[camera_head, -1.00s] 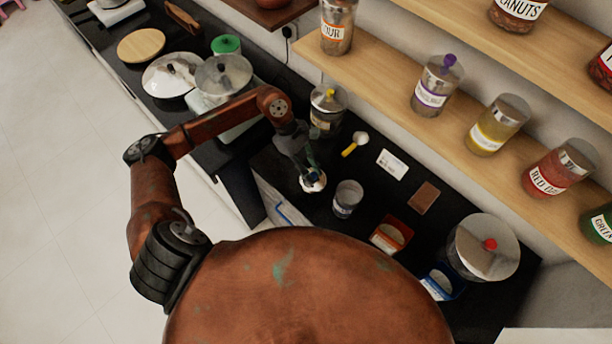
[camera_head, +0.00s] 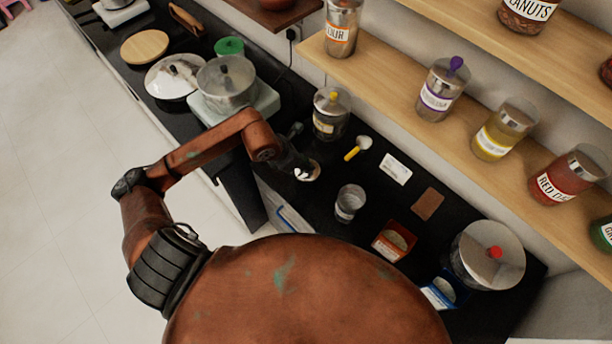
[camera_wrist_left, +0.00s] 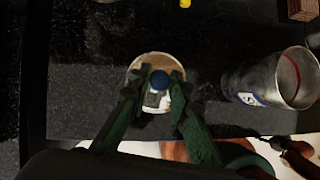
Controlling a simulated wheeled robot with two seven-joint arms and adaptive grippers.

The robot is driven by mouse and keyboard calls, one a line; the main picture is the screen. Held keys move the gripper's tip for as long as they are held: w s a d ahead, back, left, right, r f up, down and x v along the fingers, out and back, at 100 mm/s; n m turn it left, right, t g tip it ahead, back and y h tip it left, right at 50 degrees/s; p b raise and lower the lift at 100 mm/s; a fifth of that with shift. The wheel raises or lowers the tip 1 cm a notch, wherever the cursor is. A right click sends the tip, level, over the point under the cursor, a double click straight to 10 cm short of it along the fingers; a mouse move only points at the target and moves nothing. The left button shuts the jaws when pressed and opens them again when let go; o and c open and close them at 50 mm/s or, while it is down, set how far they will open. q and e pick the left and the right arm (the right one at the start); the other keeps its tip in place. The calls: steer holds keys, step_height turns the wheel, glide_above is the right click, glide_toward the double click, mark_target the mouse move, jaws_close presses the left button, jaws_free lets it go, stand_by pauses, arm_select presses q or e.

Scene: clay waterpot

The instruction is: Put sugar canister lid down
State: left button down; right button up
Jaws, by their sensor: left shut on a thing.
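The sugar canister lid is a round, pale metallic disc (camera_wrist_left: 148,101) with a blue knob (camera_wrist_left: 159,80), seen in the left wrist view. My left gripper (camera_wrist_left: 158,86) is shut on the knob, with a finger on each side. In the head view the lid (camera_head: 311,172) shows at the end of my left gripper (camera_head: 300,166), close over the dark counter. I cannot tell whether it touches the counter. An open clear canister (camera_head: 350,203) stands upright to the right of the lid; it also shows in the left wrist view (camera_wrist_left: 262,80). My right gripper is out of view.
A white card (camera_head: 395,169), red box (camera_head: 393,241), blue box (camera_head: 442,290) and large red-knobbed pot (camera_head: 488,255) are further right. Dark counter around the lid is bare.

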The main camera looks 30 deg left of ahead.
mark_target(306, 175)
arm_select(q)
step_height(306, 175, down, 8)
steer(key=shift+r, duration=0.2)
steer(key=c, duration=1.8)
jaws_free()
steer(key=v, duration=1.2)
steer(key=shift+d, duration=0.1)
